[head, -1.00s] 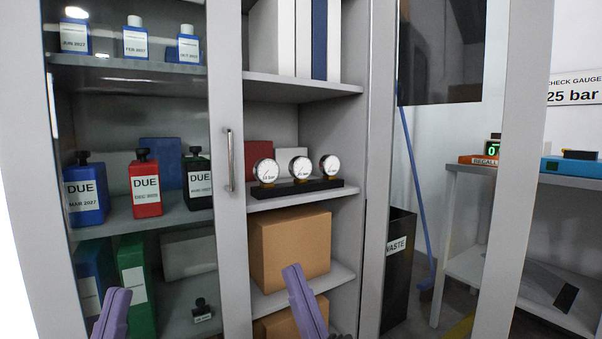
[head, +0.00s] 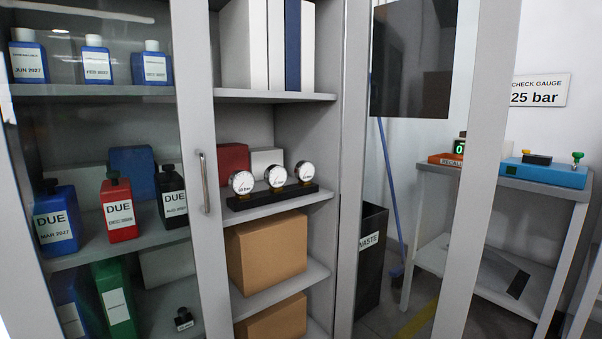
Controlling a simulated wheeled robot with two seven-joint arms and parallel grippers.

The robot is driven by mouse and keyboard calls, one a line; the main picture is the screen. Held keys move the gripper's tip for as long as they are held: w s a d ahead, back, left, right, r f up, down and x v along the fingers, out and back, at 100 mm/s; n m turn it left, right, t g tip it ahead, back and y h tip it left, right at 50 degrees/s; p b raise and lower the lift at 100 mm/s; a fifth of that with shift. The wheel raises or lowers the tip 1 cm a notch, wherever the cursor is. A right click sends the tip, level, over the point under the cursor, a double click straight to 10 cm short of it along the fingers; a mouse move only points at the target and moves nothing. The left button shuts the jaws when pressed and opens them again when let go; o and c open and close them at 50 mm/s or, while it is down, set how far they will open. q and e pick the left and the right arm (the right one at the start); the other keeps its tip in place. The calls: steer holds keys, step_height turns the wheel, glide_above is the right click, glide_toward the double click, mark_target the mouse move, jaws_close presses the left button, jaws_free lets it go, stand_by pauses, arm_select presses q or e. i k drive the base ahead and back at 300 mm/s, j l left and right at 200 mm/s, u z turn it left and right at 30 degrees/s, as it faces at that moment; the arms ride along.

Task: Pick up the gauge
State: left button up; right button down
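Three round white-faced gauges stand in a row in a black holder (head: 272,197) on the middle shelf of the cabinet's open right side. They are the left gauge (head: 242,182), the middle gauge (head: 275,177) and the right gauge (head: 304,172). The left dial seems to read 60 bar; the other two labels are too small to read surely. A sign (head: 536,91) on the right wall reads "CHECK GAUGE 25 bar". Neither of my grippers shows in the head view now.
A glass door with a handle (head: 204,183) covers the left side, with bottles behind it. Cardboard boxes (head: 266,252) sit below the gauges. At right are a black waste bin (head: 370,262) and a table with a blue device (head: 543,172).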

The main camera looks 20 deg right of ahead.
mark_target(276, 176)
steer(key=i+l+z, duration=0.5)
steer(key=i+z, duration=0.25)
steer(key=i+l+z, duration=0.15)
steer(key=z, duration=0.25)
steer(key=i+j, duration=0.05)
steer(key=i, duration=0.05)
